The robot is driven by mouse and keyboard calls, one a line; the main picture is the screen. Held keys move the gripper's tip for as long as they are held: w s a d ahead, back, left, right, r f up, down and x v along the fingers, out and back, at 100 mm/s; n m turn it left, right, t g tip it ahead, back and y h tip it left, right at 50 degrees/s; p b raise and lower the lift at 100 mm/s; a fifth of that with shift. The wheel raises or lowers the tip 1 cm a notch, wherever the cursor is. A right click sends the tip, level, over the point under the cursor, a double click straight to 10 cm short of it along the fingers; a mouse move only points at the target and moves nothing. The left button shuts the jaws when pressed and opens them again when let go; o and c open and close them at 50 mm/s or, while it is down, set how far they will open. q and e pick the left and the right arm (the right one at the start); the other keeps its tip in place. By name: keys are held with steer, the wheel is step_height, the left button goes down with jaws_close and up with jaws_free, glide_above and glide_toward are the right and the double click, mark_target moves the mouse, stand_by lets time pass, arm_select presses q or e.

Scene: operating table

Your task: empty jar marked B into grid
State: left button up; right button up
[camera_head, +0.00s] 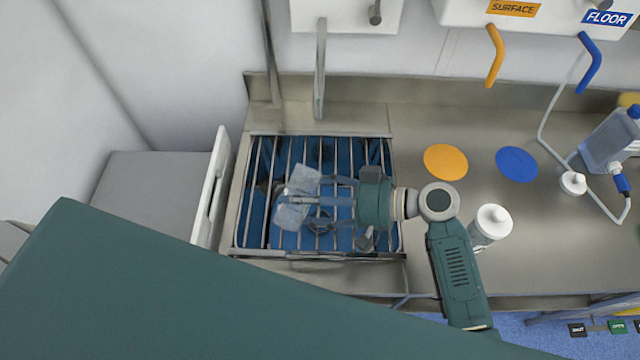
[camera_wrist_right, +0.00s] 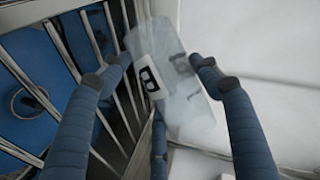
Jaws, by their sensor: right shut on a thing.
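My right gripper (camera_head: 305,199) reaches in from the right over the metal grid (camera_head: 249,190). It is shut on a clear, see-through jar (camera_head: 292,216). In the right wrist view the jar (camera_wrist_right: 185,105) sits between the fingers of the gripper (camera_wrist_right: 160,72). A white label with a black letter B (camera_wrist_right: 148,77) faces the camera, turned sideways. The jar is above the bars; I cannot tell the gap or see any contents clearly. The grid's bars (camera_wrist_right: 100,35) also show at the left of that view. My left gripper is not in view.
Blue shows below the bars. A yellow disc (camera_head: 445,162) and a blue disc (camera_head: 516,164) lie on the steel counter. A white lidded container (camera_head: 491,224) stands close to my right arm. A bottle (camera_head: 610,140) stands far right. A white panel (camera_head: 211,190) borders the grid's left.

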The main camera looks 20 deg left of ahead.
steer(key=shift+s+f+m+g+y, duration=0.1)
steer(key=shift+f+m+g+y, duration=0.15)
steer(key=shift+m, duration=0.25)
steer(key=shift+f+m+g+y, duration=0.1)
steer(key=shift+m+g+y, duration=0.05)
steer(key=shift+m+g, duration=0.3)
stand_by(0.9)
steer(key=shift+w+d+f+m+y+b, duration=0.1)
steer(key=shift+w+f+m+y+b, duration=0.2)
steer(key=shift+w+m+b, duration=0.35)
stand_by(0.4)
steer(key=shift+f+m+g+b, duration=0.25)
steer(key=shift+m+g+b, duration=0.15)
steer(key=shift+m+b, duration=0.3)
stand_by(0.6)
